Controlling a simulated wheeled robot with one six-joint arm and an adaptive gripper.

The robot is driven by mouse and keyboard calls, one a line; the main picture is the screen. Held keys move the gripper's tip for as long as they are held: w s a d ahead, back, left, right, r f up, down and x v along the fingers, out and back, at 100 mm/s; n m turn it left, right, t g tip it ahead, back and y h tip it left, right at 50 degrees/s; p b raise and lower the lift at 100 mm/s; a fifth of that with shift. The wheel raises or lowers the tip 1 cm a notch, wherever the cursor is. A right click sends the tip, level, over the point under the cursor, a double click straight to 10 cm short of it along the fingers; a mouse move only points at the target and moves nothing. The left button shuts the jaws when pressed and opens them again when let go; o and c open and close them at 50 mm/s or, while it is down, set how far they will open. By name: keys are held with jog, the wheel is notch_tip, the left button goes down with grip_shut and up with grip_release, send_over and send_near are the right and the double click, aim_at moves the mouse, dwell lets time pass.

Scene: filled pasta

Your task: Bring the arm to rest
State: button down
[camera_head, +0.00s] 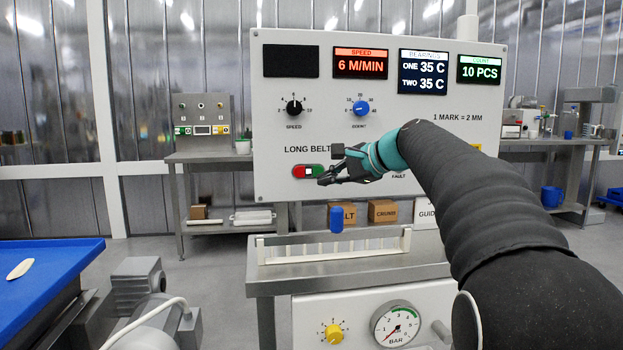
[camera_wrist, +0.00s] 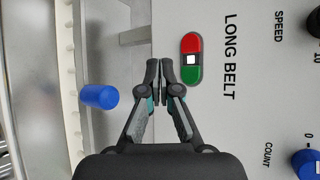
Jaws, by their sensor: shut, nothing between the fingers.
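My gripper (camera_head: 325,181) is in front of the white control panel (camera_head: 455,145), at the height of its lower part. In the wrist view the fingers of my gripper (camera_wrist: 164,88) are together with nothing between them. The red and green LONG BELT switch (camera_head: 308,171) is just left of the fingertips. It also shows in the wrist view (camera_wrist: 191,58), apart from the fingers. My arm (camera_head: 470,200) reaches in from the lower right and hides part of the panel, including some lettering above FAULT.
A pressure gauge (camera_head: 396,324) and yellow knob (camera_head: 334,333) are on the bench front. A blue belt (camera_head: 50,275) with a pale piece lies at left. Cardboard boxes (camera_head: 383,211) stand behind.

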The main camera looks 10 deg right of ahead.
jog(key=s+f+n+g+h, duration=0.1)
jog(key=s+f+n, duration=0.3)
jog(key=s+f, duration=0.5)
jog(key=s+f+n+g+h, duration=0.2)
jog(key=s+f+n+h, duration=0.2)
jog(key=s+f, duration=0.6)
jog(key=s+f+n+g+h, duration=0.1)
jog(key=s+f+n+h, duration=0.2)
jog(key=s+f, duration=0.6)
jog(key=s+n, duration=0.2)
jog(key=s, duration=0.8)
jog(key=shift+s+a+f+n, duration=0.15)
jog(key=shift+a+f+n, duration=0.15)
